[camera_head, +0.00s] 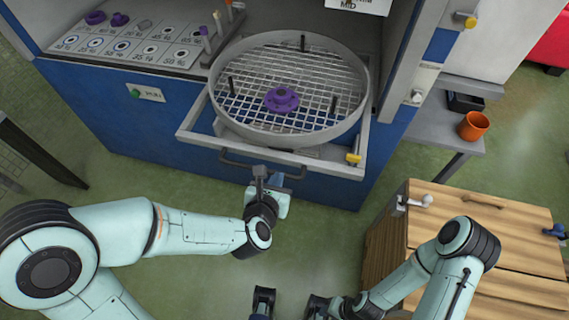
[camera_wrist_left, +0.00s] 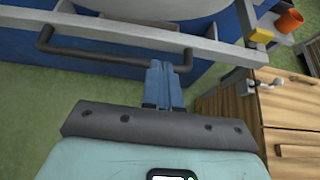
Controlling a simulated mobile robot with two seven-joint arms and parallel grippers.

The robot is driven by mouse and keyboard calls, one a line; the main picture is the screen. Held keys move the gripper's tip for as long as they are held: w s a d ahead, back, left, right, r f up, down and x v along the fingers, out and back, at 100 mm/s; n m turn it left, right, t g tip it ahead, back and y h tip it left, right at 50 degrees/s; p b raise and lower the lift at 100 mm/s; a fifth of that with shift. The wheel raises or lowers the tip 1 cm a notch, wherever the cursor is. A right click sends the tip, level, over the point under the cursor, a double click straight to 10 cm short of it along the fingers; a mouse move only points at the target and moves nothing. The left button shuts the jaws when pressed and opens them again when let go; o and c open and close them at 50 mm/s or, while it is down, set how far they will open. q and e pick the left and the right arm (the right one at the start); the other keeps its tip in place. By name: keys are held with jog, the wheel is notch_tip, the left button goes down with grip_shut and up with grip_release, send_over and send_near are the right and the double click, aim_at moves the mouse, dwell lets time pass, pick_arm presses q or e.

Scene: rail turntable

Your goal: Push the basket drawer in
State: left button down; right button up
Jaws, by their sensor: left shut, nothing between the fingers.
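The basket drawer (camera_head: 190,131) is a grey frame pulled out from the blue cabinet. It holds a round wire-mesh basket (camera_head: 365,98) with a purple part (camera_head: 281,100) in it. The dark bar handle (camera_head: 232,164) runs along the drawer front, and it also shows in the left wrist view (camera_wrist_left: 100,47). My left gripper (camera_head: 260,172) is shut and empty at the drawer front, by the right part of the handle. In the left wrist view its blue fingers (camera_wrist_left: 160,70) reach the handle's right end; contact is unclear. My right gripper (camera_head: 292,303) is low at the bottom edge, partly cut off.
A wooden cabinet (camera_head: 490,245) stands at the lower right. A grey side shelf (camera_head: 440,125) with an orange pot (camera_head: 473,126) is beyond it. A panel of labelled discs (camera_head: 130,45) lies left of the drawer. Green floor is free before the drawer.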

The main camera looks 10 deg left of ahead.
aim_at(287, 161)
pick_arm(q)
jog(key=x, duration=0.7)
jog(key=shift+w+d+f, duration=0.1)
jog(key=shift+w+f, duration=0.1)
jog(key=shift+w, duration=0.1)
jog(key=shift+w, duration=0.1)
